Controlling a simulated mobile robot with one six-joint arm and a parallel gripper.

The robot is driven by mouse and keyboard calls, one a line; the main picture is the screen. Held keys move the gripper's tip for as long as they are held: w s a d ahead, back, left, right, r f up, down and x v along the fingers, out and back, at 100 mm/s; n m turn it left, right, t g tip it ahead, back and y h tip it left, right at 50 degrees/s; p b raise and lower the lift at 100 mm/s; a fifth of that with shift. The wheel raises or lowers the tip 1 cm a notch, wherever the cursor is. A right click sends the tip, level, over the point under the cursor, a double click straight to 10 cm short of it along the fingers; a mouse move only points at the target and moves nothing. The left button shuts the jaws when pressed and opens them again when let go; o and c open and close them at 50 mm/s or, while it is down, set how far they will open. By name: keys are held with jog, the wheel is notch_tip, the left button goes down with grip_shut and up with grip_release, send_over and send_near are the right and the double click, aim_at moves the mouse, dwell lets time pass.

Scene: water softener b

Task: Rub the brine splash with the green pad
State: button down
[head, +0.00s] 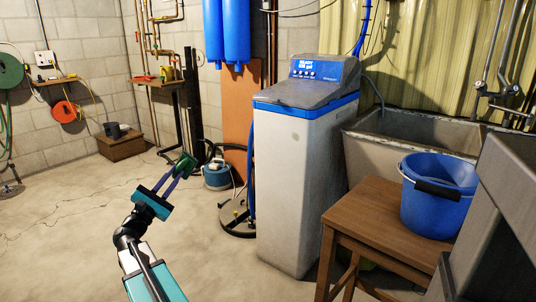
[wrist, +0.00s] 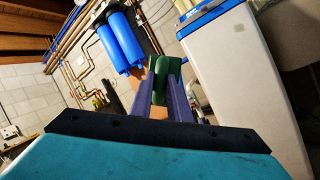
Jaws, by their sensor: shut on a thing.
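My gripper (head: 179,173) is shut on the green pad (head: 186,163) and holds it in the air, left of the water softener (head: 300,165). In the wrist view the pad (wrist: 160,88) stands upright between the two purple fingers (wrist: 167,92). The softener is a tall pale cabinet with a blue band and a grey lid; its pale side (wrist: 235,75) also shows at the right of the wrist view. The pad is clear of the cabinet.
A wooden stool (head: 385,225) bearing a blue bucket (head: 440,200) stands right of the softener, before a stone sink (head: 385,145). A blue-grey pump (head: 217,175) and a dark round base (head: 238,218) lie behind the gripper. The floor (head: 75,235) at left is open.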

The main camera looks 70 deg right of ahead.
jog(key=s+d+r+m+g+b, duration=0.1)
jog(key=s+d+g, duration=0.3)
jog(key=s+d, duration=0.7)
jog(key=s+d+r+m+g+y+b, duration=0.1)
jog(key=s+d+r+m+g+b, duration=0.1)
jog(key=s+d, duration=0.9)
jog(key=s+r+m+g, duration=0.1)
jog(key=s+g, duration=0.1)
jog(key=s, duration=0.1)
jog(key=shift+s+d+r, duration=0.15)
jog(key=shift+d+r, duration=0.1)
jog(key=shift+d, duration=0.1)
jog(key=shift+d, duration=0.1)
jog(key=shift+s+d+b, duration=0.15)
jog(key=shift+s+d, duration=0.1)
jog(key=shift+d, duration=0.7)
jog(key=shift+s+d+b, duration=0.2)
jog(key=shift+s+d, duration=0.1)
jog(key=shift+d, duration=0.6)
jog(key=shift+s+d+b, duration=0.15)
jog(key=shift+s+d, duration=0.1)
jog(key=shift+d, duration=0.7)
jog(key=shift+s+d, duration=0.2)
jog(key=shift+d, duration=0.7)
jog(key=s, duration=0.2)
jog(key=s+a, duration=0.1)
jog(key=s, duration=0.1)
